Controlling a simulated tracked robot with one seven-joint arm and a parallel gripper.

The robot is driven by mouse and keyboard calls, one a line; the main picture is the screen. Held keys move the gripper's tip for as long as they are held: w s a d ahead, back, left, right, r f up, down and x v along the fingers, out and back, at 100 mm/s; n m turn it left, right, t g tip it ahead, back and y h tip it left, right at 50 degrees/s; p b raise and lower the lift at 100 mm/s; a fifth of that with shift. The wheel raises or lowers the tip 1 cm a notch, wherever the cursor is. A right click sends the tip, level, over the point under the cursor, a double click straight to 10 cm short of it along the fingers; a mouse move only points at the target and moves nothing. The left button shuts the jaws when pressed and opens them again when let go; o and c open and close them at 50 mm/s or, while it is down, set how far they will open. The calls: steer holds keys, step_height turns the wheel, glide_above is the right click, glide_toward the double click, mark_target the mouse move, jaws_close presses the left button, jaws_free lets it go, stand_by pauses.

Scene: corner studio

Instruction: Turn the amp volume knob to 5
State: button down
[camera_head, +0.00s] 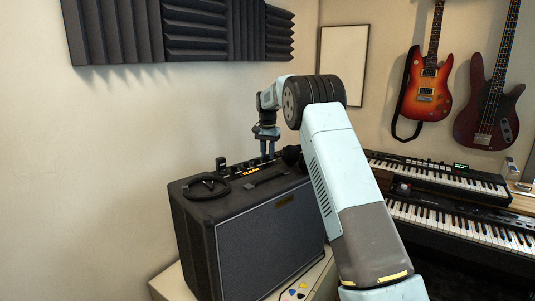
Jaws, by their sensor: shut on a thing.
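The black amp (270,248) stands on a light surface at the lower left, its grille facing front right. Its top has a small lit orange display (251,170) toward the back. My gripper (267,154) points down at the back right of the amp's top, right of the display. It is shut on a small knob there. The knob is too small and too covered by the fingers to read its setting or tell which knob it is.
A coiled black cable (206,187) lies on the amp's top left, and small dark boxes stand behind it. Picks (297,291) lie in front of the amp. Two keyboards (440,177) and two wall guitars (427,85) are at right. Foam panels (185,28) hang above.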

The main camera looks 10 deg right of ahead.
mark_target(267, 155)
steer(key=shift+w+a+r+m, duration=0.1)
steer(key=shift+m, duration=1.1)
steer(key=c, duration=0.9)
jaws_free()
steer(key=shift+c, duration=0.2)
step_height(267, 155, up, 14)
steer(key=shift+f, duration=0.25)
